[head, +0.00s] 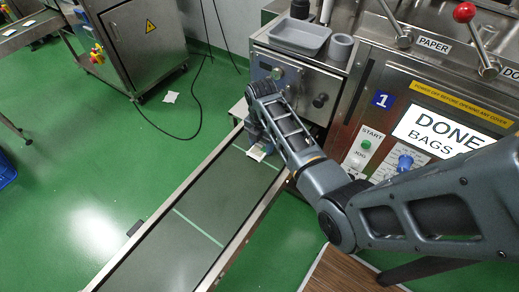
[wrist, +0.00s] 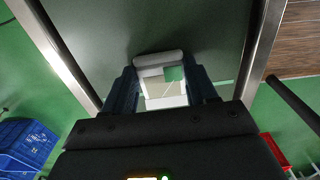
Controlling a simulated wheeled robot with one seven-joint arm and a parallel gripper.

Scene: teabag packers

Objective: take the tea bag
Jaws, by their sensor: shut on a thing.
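A small pale tea bag (wrist: 160,92) with a green patch on it is between the two dark fingers of my gripper (wrist: 164,88) in the wrist view. My gripper is shut on it. In the head view my gripper (head: 256,142) is at the far end of the conveyor, and the pale tea bag (head: 257,153) shows just below it. The conveyor belt (head: 165,240) lies under the gripper; I cannot tell whether the tea bag touches the belt.
The packing machine (head: 345,110) with a "DONE BAGS" screen (head: 450,132) stands to the right. A grey tray (head: 299,37) sits on its top. Metal rails edge the belt. A blue crate (wrist: 28,145) is on the floor at left. A white packet (head: 171,97) lies on the green floor.

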